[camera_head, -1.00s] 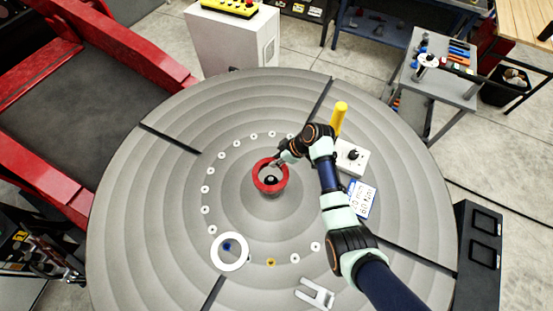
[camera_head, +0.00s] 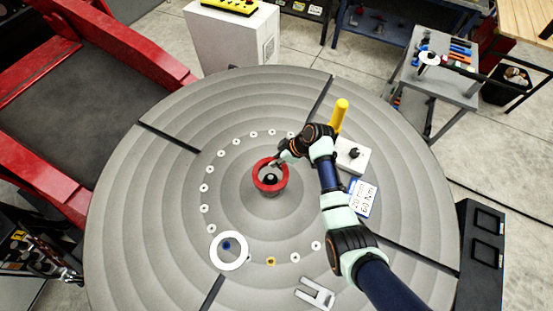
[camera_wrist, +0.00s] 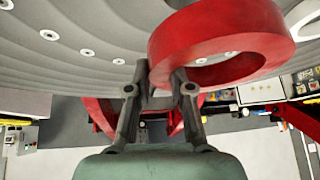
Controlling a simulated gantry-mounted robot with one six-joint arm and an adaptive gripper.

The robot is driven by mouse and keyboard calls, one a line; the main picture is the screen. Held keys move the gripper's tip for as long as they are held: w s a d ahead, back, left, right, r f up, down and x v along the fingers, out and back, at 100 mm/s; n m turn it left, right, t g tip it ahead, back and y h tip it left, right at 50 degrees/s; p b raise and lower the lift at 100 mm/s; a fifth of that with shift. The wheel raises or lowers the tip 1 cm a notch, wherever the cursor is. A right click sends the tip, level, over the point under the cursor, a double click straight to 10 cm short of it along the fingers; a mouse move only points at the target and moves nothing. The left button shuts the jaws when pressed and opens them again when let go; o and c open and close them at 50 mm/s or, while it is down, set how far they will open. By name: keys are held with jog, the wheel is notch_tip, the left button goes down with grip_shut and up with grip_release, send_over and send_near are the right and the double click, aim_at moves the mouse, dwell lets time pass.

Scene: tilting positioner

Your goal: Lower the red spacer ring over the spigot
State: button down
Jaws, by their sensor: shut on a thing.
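The red spacer ring (camera_head: 258,184) is near the middle of the round grey plate (camera_head: 150,220). My gripper (camera_head: 278,162) is shut on the ring's far right wall. In the wrist view the ring (camera_wrist: 225,25) extends up and right from my gripper (camera_wrist: 162,82), with one finger on each side of its wall. Plate holes show through its opening there, so it looks raised off the plate. In the head view the dark spigot top (camera_head: 270,179) shows inside the ring's opening. The rest of the spigot is hidden, and I cannot tell the ring's exact height.
On the plate are a yellow post (camera_head: 340,115), a white block with a black knob (camera_head: 352,157), a label card (camera_head: 363,197), a white ring (camera_head: 228,266) and a grey fork-shaped piece (camera_head: 315,294). The plate's left side is clear.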

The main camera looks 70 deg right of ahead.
jog(key=shift+f+b, duration=1.35)
jog(key=shift+f, duration=0.3)
jog(key=shift+f, duration=0.15)
jog(key=shift+f+b, duration=2.1)
jog(key=shift+f, duration=0.25)
jog(key=shift+f+b, duration=0.4)
jog(key=shift+f, duration=0.1)
jog(key=c, duration=1)
grip_release()
jog(key=shift+d, duration=0.1)
jog(key=shift+f, duration=0.1)
jog(key=shift+c, duration=1.5)
